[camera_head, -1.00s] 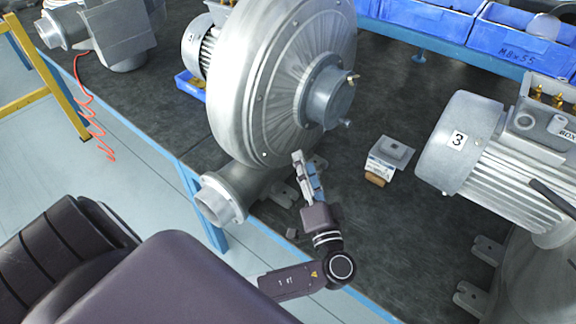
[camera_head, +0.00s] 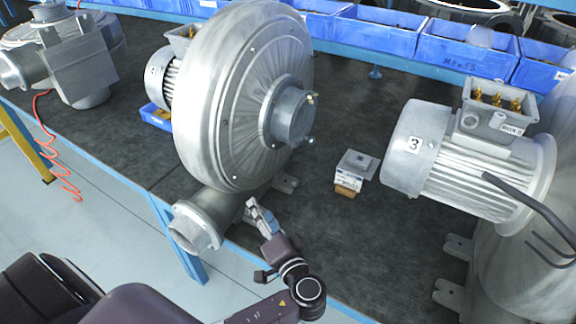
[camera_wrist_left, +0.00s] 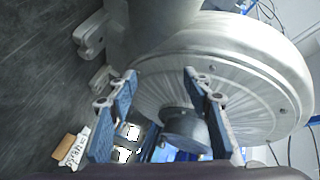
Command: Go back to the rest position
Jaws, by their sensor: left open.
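My left gripper (camera_head: 262,219) is at the bench's front edge in the head view, just in front of the large grey blower (camera_head: 245,100) and right of its outlet pipe (camera_head: 197,226). In the left wrist view its two blue-padded fingers (camera_wrist_left: 160,105) are spread apart with nothing held between them. The blower's round housing (camera_wrist_left: 235,75) and its hub (camera_wrist_left: 186,130) show beyond the fingers there. I cannot tell from these views whether the fingers touch the blower. My right gripper is not in view.
A small grey box on a cardboard piece (camera_head: 352,172) lies there. A motor marked 3 (camera_head: 450,155) stands at right. Blue bins (camera_head: 462,52) line the back. A yellow frame (camera_head: 25,140) stands at left.

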